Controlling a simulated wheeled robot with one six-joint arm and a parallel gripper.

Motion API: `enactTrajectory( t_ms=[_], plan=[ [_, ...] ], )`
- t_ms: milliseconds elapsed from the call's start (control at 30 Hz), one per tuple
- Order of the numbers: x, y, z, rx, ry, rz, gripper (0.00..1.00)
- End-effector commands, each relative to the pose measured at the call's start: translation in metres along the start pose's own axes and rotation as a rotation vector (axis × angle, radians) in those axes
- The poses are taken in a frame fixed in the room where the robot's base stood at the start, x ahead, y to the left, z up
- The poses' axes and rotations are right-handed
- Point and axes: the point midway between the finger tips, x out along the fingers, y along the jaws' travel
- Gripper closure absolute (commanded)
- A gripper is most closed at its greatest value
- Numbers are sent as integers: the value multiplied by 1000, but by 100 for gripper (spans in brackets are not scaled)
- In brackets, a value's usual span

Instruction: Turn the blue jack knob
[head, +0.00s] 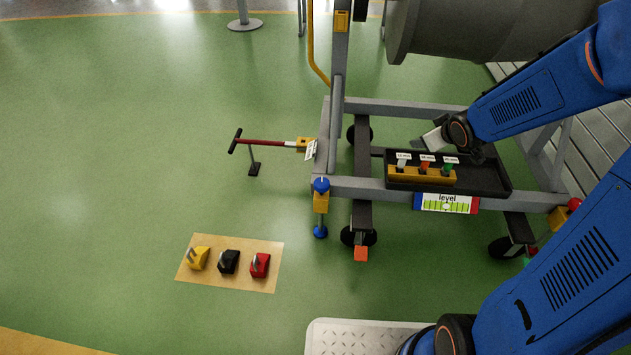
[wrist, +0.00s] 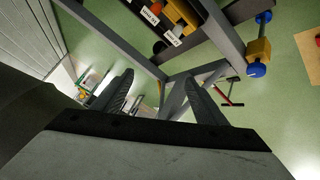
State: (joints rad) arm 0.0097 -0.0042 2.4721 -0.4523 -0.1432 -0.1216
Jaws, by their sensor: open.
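The blue jack knob (head: 321,185) sits on top of a yellow jack block at the front left corner of the grey stand, above a blue foot. In the wrist view the blue knob (wrist: 257,69) shows at the upper right, to the right of and apart from my fingers. My gripper (wrist: 158,92) is open, with nothing between its two dark fingers. In the head view my gripper (head: 430,138) is partly hidden by my wrist, above the stand's tray and to the right of the knob.
A black tray (head: 490,178) with a yellow holder of labelled pieces sits on the stand. A level gauge (head: 446,203) is below it. A red knob (head: 575,203) is at the right corner. A red-handled tow bar (head: 265,141) sticks out left. Yellow, black and red chocks lie on a mat (head: 230,283).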

Motion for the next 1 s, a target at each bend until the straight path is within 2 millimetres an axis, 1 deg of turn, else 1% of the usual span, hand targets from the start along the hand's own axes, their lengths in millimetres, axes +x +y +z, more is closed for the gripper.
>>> enactTrajectory(
  t_ms=[33, 100, 267, 500, 700, 800, 1000],
  plan=[
    [16, -5, 0, -19, 14, -16, 34],
    [34, -11, -3, -47, 44, -36, 34],
    [73, -30, -7, -102, 117, -87, 34],
    [125, -67, -6, -165, 233, -181, 34],
    [160, -104, 1, -193, 336, -269, 34],
    [174, -124, 6, -199, 390, -316, 34],
    [196, -164, 20, -189, 500, -411, 34]
  ],
)
